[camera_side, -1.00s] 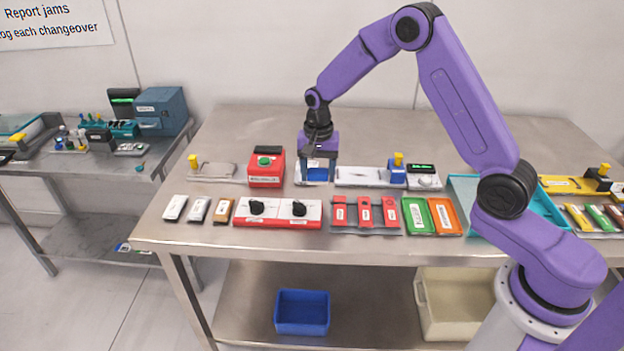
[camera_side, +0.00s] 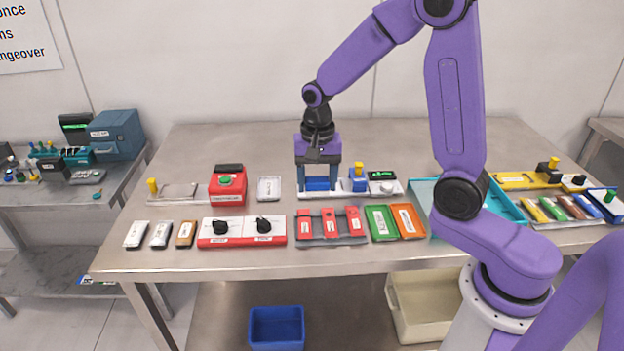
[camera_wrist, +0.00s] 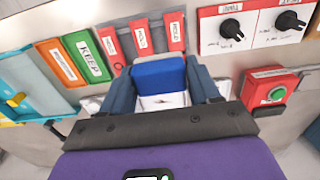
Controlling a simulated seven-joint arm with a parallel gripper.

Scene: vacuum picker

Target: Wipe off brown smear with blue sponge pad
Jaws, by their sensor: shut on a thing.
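The blue sponge pad (camera_side: 317,184) is between the two fingers of my gripper (camera_side: 318,182), which is shut on it. In the wrist view the pad (camera_wrist: 160,76) shows between the blue-grey fingers. It is at the left part of a long pale plate (camera_side: 346,193), right at or just above its surface; I cannot tell if it touches. The plate also shows behind the pad in the wrist view (camera_wrist: 162,102). A small white tray (camera_side: 269,188) left of the gripper is empty.
A blue block with a yellow knob (camera_side: 358,180) and a dark display box (camera_side: 382,182) stand to the right of the pad. A red button box (camera_side: 227,187) is to the left. Red tags in a grey rack (camera_side: 330,226) lie in front.

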